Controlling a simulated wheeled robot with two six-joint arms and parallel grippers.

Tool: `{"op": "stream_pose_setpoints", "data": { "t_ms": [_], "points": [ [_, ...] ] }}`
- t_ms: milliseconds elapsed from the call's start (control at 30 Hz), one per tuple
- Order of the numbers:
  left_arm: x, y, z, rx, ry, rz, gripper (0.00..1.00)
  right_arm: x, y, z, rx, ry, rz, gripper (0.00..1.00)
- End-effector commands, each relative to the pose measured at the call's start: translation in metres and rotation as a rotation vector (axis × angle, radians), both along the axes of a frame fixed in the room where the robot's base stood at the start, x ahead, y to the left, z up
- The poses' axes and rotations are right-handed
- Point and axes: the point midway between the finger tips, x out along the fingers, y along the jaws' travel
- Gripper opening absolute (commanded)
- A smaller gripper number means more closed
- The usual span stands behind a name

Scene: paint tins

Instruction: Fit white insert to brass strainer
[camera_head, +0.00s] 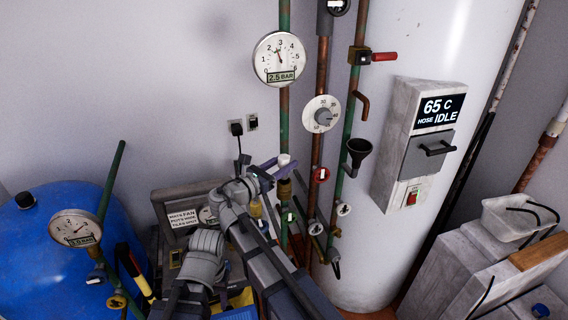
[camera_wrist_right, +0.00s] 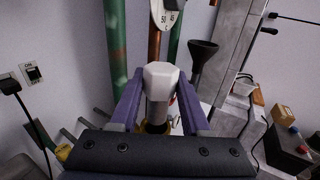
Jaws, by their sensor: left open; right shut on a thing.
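The white insert (camera_wrist_right: 160,78) is a pale capped piece with a narrower grey stem. My right gripper (camera_wrist_right: 157,108) is shut on it between two purple fingers. In the head view the insert (camera_head: 283,160) is upright just above the brass strainer (camera_head: 284,190) on the green pipe. In the right wrist view the brass piece (camera_wrist_right: 155,127) shows just below the stem; I cannot tell whether they touch. My left arm is low in the head view, left of my right arm. I cannot make out its gripper there.
Gauges, valves and copper and green pipes stand close around my right gripper. A black funnel (camera_head: 358,152) is to its right, before the white cylinder (camera_head: 425,45). A grey box (camera_head: 165,195) and blue tank (camera_head: 40,255) are to the left.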

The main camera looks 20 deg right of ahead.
Motion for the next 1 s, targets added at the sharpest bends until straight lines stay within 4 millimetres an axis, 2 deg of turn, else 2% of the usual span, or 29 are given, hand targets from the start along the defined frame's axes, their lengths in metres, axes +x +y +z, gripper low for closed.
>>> {"op": "stream_pose_setpoints", "data": {
  "t_ms": [1000],
  "points": [
    [0.0000, 0.0000, -0.0060, 0.000, 0.000, 0.000, 0.50, 0.0000, 0.0000, -0.0060, 0.000, 0.000, 0.000, 0.07]
  ]
}}
